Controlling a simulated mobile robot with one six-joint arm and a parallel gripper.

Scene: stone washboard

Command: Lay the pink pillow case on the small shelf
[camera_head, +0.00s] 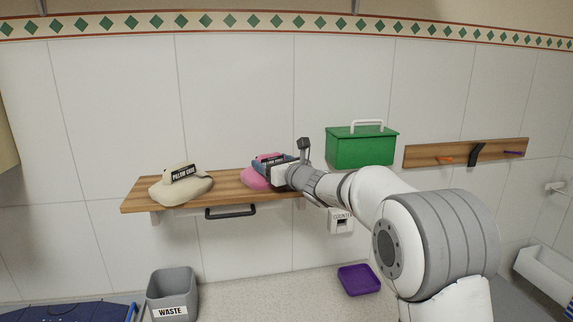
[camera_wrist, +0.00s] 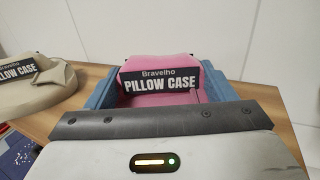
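The pink pillow case (camera_head: 255,179) is on the right part of the small wooden shelf (camera_head: 226,184), which is fixed to the tiled wall. Its black "PILLOW CASE" label (camera_wrist: 159,82) faces the wrist camera, where the pink cloth (camera_wrist: 165,66) also shows. My gripper (camera_head: 271,162) is at the pillow case, coming from the right. Its blue fingers stand on either side of the raised pink part, close against it. I cannot tell whether they press on it. The fingertips and the underside of the pillow case are partly hidden.
A beige pillow case (camera_head: 180,189) lies on the shelf's left part. A green box (camera_head: 361,149) and a rail with pegs (camera_head: 466,153) are to the right. A grey waste bin (camera_head: 172,292) and purple tray (camera_head: 358,280) are below. The shelf between both pillow cases is bare.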

